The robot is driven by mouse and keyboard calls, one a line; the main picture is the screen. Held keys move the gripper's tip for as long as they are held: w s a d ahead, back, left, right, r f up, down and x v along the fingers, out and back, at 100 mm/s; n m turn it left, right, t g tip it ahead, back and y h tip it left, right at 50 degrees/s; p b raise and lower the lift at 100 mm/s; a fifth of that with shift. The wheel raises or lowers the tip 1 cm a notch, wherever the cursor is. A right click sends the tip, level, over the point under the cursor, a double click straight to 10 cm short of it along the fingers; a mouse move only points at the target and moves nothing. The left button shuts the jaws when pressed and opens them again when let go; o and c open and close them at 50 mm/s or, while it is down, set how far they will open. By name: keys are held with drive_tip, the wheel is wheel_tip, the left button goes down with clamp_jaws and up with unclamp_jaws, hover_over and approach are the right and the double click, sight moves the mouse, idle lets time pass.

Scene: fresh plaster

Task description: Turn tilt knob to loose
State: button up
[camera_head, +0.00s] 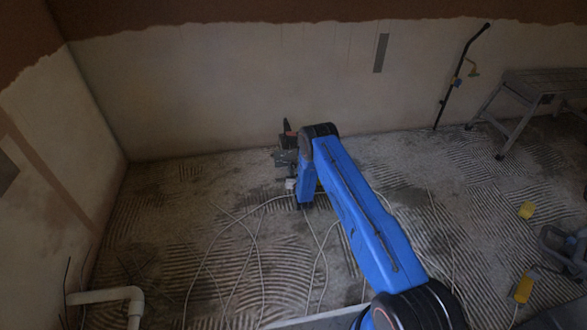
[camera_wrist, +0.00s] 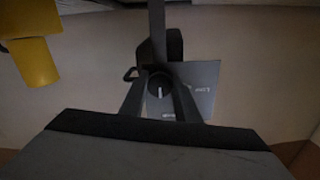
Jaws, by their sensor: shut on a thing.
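In the wrist view, a round dark knob (camera_wrist: 160,84) with a white pointer line sits in front of a grey plate (camera_wrist: 205,80) with small print. One word to the right of the knob seems to begin with "Lo"; other print below is not readable. The pointer line stands about upright in the picture. My gripper (camera_wrist: 160,100) is shut on the knob, one finger on each side. In the head view, my gripper (camera_head: 284,157) is at the end of the blue arm, by a small dark device with a red part (camera_head: 288,128); the knob is not visible there.
Yellow parts (camera_wrist: 34,62) are at the upper left of the wrist view. A black pole (camera_head: 459,80) and a grey bench (camera_head: 540,85) stand at the right by the wall. Pale cables (camera_head: 262,235) lie across the ridged floor. A white pipe (camera_head: 112,295) is at lower left.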

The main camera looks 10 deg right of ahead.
drive_tip(key=shift+n, duration=0.3)
drive_tip(key=n, duration=0.3)
drive_tip(key=shift+n, duration=0.3)
drive_tip(key=n, duration=0.3)
drive_tip(key=shift+n, duration=0.4)
drive_tip(key=n, duration=1.5)
drive_tip(key=shift+f, duration=0.1)
drive_tip(key=n, duration=0.6)
drive_tip(key=shift+n, duration=0.4)
drive_tip(key=shift+s, duration=0.1)
